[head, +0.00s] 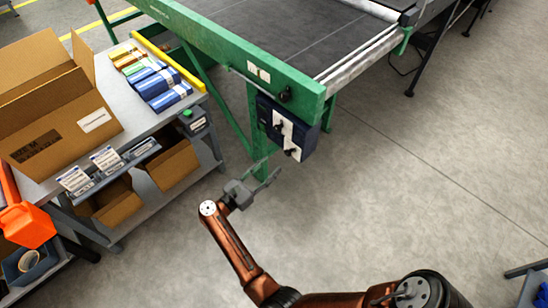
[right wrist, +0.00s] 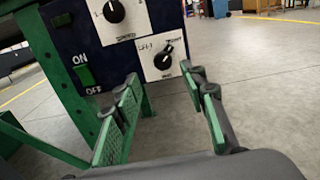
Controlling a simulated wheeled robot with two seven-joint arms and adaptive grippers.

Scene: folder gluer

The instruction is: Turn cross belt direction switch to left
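The cross belt direction switch is a black knob (right wrist: 163,59) on a white plate, low on a dark blue control box (head: 268,112), with LEFT and RIGHT marks above it. Its pointer appears to tilt up and right, toward RIGHT. In the head view the knob (head: 293,152) is small on the box's face. My right gripper (head: 270,168) is open and empty, below and slightly left of the knob and apart from it. In the right wrist view its two fingers (right wrist: 165,95) stand apart, with the knob above and between them. My left gripper is out of view.
A speed knob (right wrist: 114,11) sits above the switch, and a green ON/OFF switch (right wrist: 85,75) is left of it. The green machine frame (head: 240,62) carries the box. A grey bench (head: 150,118) with a cardboard box (head: 62,105) stands left.

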